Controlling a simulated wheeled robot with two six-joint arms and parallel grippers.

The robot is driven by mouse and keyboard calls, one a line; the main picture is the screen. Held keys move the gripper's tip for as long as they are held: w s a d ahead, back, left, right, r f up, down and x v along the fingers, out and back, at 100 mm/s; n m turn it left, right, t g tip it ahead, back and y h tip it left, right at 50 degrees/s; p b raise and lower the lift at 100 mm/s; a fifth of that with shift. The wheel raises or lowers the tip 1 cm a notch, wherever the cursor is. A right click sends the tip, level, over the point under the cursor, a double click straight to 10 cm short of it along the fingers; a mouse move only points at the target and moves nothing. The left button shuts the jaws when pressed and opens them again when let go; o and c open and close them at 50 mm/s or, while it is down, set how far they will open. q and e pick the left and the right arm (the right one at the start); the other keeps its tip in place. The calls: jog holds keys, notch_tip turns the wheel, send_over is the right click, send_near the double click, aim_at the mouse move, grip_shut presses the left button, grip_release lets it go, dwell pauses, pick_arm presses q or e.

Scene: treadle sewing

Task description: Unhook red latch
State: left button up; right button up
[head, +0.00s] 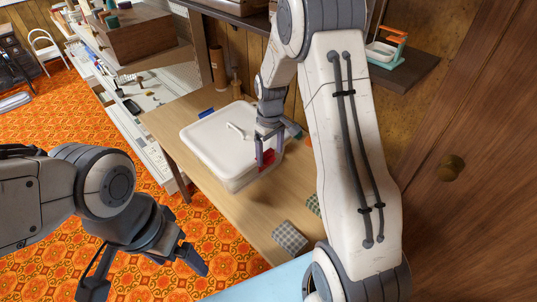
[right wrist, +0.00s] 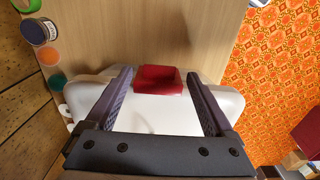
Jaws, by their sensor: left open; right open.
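A white lidded case (head: 212,140) with a handle (head: 236,131) on top sits on the wooden table. The red latch (head: 268,157) is on the case's near right side; it also shows in the right wrist view (right wrist: 158,80). My right gripper (head: 266,150) is open at that side, with one finger on each side of the red latch. In the right wrist view, gaps show between the latch and both fingers (right wrist: 160,72). My left gripper (head: 146,272) is open and empty, low over the patterned floor, away from the case.
Checked cloth pieces (head: 290,237) lie at the table's near end. A blue item (head: 207,113) lies beside the case's far side. Round containers (right wrist: 38,30) stand along the table edge by the wooden wall. Bare table (head: 225,207) lies in front of the case.

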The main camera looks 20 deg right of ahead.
jog(key=shift+f, duration=0.75)
